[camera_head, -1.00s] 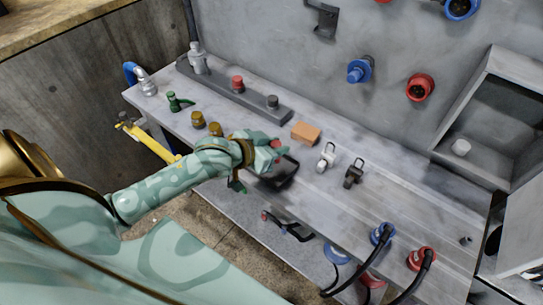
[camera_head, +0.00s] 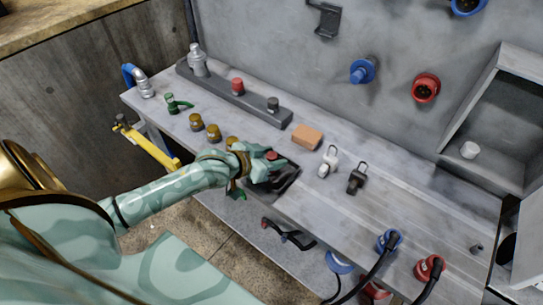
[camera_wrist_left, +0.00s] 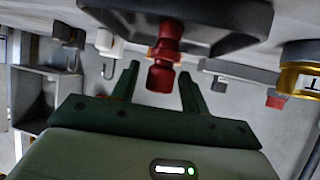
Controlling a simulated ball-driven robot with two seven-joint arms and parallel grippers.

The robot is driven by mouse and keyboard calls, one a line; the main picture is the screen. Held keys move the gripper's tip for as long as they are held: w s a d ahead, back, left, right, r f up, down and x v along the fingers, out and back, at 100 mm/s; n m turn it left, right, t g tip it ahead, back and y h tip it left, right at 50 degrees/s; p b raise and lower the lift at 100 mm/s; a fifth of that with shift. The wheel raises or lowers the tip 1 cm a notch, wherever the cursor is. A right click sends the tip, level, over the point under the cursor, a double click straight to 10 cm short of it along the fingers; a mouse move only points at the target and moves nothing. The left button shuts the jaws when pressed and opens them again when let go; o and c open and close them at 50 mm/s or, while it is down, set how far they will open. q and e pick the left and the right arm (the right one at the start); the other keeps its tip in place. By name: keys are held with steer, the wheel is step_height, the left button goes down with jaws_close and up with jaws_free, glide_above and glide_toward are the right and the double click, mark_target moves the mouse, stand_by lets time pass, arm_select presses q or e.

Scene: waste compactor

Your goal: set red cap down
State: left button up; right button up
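The red cap (camera_head: 271,156) is at the black tray (camera_head: 284,181) on the grey bench. In the left wrist view the red cap (camera_wrist_left: 163,62) meets the dark tray surface (camera_wrist_left: 230,20). My left gripper (camera_head: 263,165) is at the tray, around the cap. In the left wrist view its two green fingers (camera_wrist_left: 160,84) stand on either side of the cap, with a visible gap at the left finger. The head view hides part of the cap and tray behind the hand. My right gripper does not show.
An orange block (camera_head: 307,137), a white clip (camera_head: 328,161) and a black clip (camera_head: 356,178) lie right of the tray. Brass caps (camera_head: 214,132) stand left of the hand. A grey bar (camera_head: 220,88) with a red knob (camera_head: 237,86) lies behind. The bench's right part has clear room.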

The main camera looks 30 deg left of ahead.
arm_select(q)
steer(key=shift+r, duration=0.15)
steer(key=p+v, duration=0.3)
steer(key=v, duration=0.9)
steer(key=shift+p, duration=0.35)
steer(key=s+a+f+n+g+y, duration=0.15)
steer(key=s+f, duration=0.25)
steer(key=f, duration=0.5)
steer(key=s+a+f+g+y, duration=0.15)
steer(key=s+f, duration=0.25)
steer(key=f, duration=0.6)
steer(key=s+a+f+g+y, duration=0.1)
steer(key=s+a+f+g, duration=0.2)
steer(key=f, duration=0.6)
steer(key=s+d+f+g, duration=0.1)
steer(key=s+d+f, duration=0.3)
steer(key=s, duration=0.4)
steer(key=s+d+f+m+g, duration=0.1)
steer(key=s+d+f+g, duration=0.1)
steer(key=s+d+f, duration=0.2)
steer(key=s+d+f+m+g, duration=0.1)
steer(key=s+d+f, duration=0.3)
steer(key=s, duration=0.7)
steer(key=shift+s+d+f+g+h, duration=0.2)
steer(key=shift+s+f+g+h, duration=0.25)
steer(key=shift+f, duration=0.45)
steer(key=shift+w, duration=0.1)
